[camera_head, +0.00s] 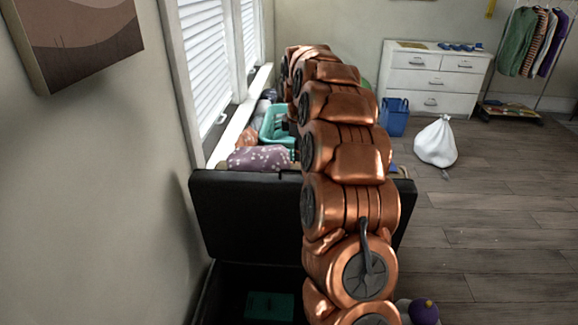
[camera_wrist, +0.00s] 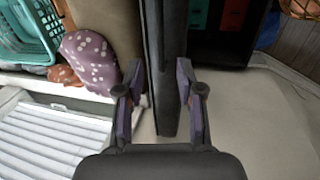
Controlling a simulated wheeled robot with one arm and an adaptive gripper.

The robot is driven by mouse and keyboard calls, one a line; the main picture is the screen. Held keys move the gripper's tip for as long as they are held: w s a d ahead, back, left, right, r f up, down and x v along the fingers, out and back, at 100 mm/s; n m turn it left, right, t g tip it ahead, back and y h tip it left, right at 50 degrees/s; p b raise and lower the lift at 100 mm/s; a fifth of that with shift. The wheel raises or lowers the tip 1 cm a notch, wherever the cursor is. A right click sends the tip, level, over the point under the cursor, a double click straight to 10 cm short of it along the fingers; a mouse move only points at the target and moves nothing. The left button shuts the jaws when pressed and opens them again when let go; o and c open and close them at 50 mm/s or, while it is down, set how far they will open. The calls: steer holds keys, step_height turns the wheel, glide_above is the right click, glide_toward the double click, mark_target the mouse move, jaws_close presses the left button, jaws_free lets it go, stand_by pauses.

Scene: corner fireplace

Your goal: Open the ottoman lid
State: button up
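The black ottoman shows at the lower middle of the head view. Its lid (camera_head: 246,215) stands raised, close to upright, and the box below is open, with a green item (camera_head: 270,306) inside. In the wrist view the lid (camera_wrist: 165,60) appears edge-on, as a dark slab. My gripper (camera_wrist: 158,72) has its fingers apart, one on each side of the lid's edge. Gaps show beside the lid, and I see no clear grip on it. My copper arm covers part of the lid in the head view, and my gripper is hidden there.
Behind the lid are a purple spotted cushion (camera_head: 258,159) and a teal basket (camera_head: 277,124) near the window wall. A white dresser (camera_head: 436,76), blue bin (camera_head: 395,117) and white bag (camera_head: 436,142) stand farther back. The wooden floor at right is largely clear.

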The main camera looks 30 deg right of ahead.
mark_target(296, 172)
steer(key=x, duration=0.2)
steer(key=p+x, duration=0.1)
steer(key=x, duration=0.4)
steer(key=shift+w+a+f+p, duration=0.25)
steer(key=shift+a+f+p, duration=0.1)
jaws_close()
stand_by(0.4)
